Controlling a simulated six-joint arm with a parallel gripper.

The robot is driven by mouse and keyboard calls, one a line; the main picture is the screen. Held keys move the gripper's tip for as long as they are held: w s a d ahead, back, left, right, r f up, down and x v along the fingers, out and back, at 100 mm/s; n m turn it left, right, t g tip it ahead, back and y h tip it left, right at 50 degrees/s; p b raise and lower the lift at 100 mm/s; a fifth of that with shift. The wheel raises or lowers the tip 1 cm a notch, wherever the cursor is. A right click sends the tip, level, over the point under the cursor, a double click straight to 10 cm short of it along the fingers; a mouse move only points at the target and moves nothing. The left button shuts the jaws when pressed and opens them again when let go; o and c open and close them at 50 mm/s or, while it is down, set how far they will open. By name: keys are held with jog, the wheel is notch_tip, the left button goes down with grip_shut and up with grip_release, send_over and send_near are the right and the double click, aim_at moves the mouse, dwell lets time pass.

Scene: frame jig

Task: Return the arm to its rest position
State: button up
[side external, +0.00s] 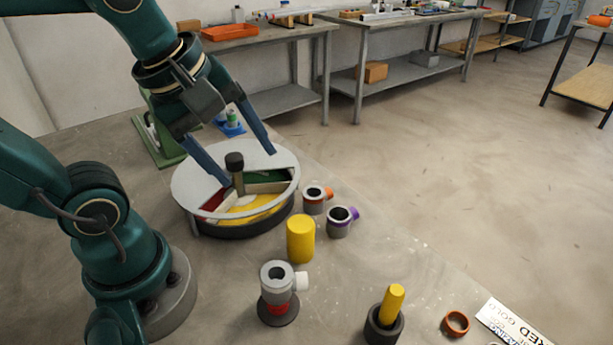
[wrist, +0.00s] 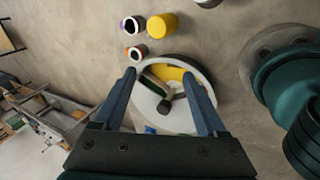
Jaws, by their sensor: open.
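My gripper (side external: 228,150) is open, with its two blue fingers spread and nothing between them that they touch visibly. It hangs over a round grey-rimmed jig (side external: 187,187) on the table. A dark knob on a post (side external: 235,163) stands up from the jig near the fingertips. Through the jig's openings I see red, green and yellow (side external: 262,208) sections. In the wrist view my gripper (wrist: 165,78) straddles the same jig (wrist: 150,103), and the knob (wrist: 164,105) lies between the fingers. Whether the fingertips touch the jig, I cannot tell.
Beside the jig stand a yellow cylinder (side external: 300,239) and two grey fittings, one with an orange ring (side external: 314,200) and one with a purple ring (side external: 340,222). A grey fitting on a stand (side external: 278,285), a yellow peg (side external: 392,302) and an orange ring (side external: 456,323) are nearer the front.

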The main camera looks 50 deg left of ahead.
jog(key=m, duration=0.5)
jog(key=s+d+f+m, duration=0.1)
jog(key=m, duration=0.5)
jog(key=f+m, duration=0.1)
jog(key=m, duration=0.4)
jog(key=shift+s+d+t, duration=0.15)
jog(key=shift+s+t, duration=0.2)
jog(key=shift+t, duration=0.05)
